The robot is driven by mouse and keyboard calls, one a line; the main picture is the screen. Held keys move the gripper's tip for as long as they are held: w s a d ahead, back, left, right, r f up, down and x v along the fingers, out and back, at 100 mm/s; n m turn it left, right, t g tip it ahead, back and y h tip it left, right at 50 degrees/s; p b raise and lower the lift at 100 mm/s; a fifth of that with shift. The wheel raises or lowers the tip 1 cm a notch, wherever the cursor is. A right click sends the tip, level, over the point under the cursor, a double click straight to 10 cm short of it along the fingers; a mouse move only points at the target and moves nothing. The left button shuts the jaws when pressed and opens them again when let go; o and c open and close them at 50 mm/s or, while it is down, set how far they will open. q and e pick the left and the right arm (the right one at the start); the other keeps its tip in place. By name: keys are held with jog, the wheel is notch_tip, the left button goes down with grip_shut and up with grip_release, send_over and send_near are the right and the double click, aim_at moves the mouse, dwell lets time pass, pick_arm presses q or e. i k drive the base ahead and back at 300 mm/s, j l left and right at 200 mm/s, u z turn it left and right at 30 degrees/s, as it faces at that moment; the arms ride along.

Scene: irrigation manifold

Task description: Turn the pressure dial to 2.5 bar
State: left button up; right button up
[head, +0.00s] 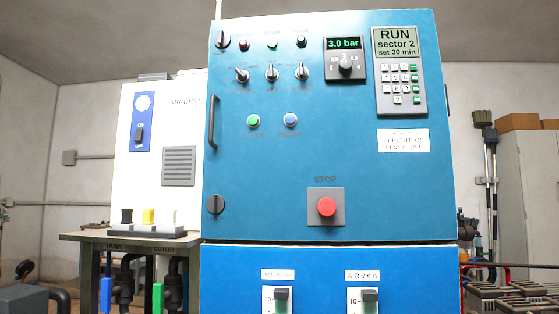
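The pressure dial (345,66) is a dark knob on a black panel, high on the blue cabinet door (300,160). A green display (344,43) just above the knob reads 3.0 bar. Small scale marks surround the knob, but they are too small to read surely. Neither of my grippers is in the head view, and nothing touches the dial.
Right of the dial is a keypad panel (400,72) reading RUN, sector 2, set 30 min. A red STOP button (326,207) sits below. A door handle (211,122) sticks out at the left edge. A white cabinet (170,150) stands left.

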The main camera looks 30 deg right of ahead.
aim_at(345, 65)
jog(key=z, duration=1.3)
